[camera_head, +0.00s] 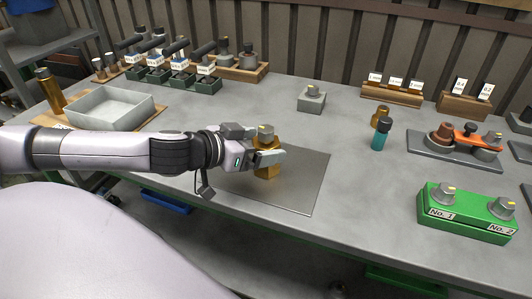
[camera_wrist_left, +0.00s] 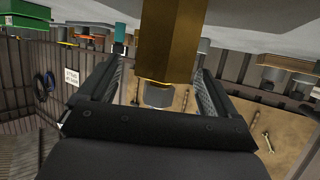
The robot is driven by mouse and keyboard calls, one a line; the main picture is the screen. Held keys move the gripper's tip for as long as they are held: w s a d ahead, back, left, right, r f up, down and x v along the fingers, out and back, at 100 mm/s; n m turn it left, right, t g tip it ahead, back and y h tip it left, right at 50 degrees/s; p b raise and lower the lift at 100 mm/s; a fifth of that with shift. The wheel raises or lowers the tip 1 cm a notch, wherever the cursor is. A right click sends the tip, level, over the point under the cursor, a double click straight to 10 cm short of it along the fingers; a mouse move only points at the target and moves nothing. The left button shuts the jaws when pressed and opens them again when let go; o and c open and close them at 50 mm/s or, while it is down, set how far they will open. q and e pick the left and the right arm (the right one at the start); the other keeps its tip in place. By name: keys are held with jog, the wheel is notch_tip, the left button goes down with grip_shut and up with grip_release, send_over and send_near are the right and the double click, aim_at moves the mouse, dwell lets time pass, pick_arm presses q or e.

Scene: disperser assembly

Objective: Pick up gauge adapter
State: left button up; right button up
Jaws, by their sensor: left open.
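A brass piece with a grey knob-like top (camera_head: 267,170) stands on the dark mat (camera_head: 308,185). No label shows that it is the gauge adapter. My left gripper (camera_head: 268,144) reaches in from the left, with its fingers open on either side of the piece's upper part. In the left wrist view, the brass body (camera_wrist_left: 170,40) and its grey end lie between the two fingers (camera_wrist_left: 158,84), with a gap visible on at least one side. Contact with the fingers cannot be told. My right gripper is not in view.
A grey tray (camera_head: 70,107) stands at the left. A small grey block with a knob (camera_head: 312,100) stands behind the mat. A teal bottle (camera_head: 380,138), a green two-station block (camera_head: 465,217) and a grey fixture (camera_head: 430,150) stand at the right.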

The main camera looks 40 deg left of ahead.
aim_at(272, 142)
pick_arm(q)
jog(key=shift+p+x, duration=0.4)
jog(key=shift+x, duration=1.7)
jog(key=shift+a, duration=0.15)
jog(key=shift+c, duration=0.3)
jog(key=c, duration=1.5)
jog(key=shift+r, duration=0.1)
grip_shut()
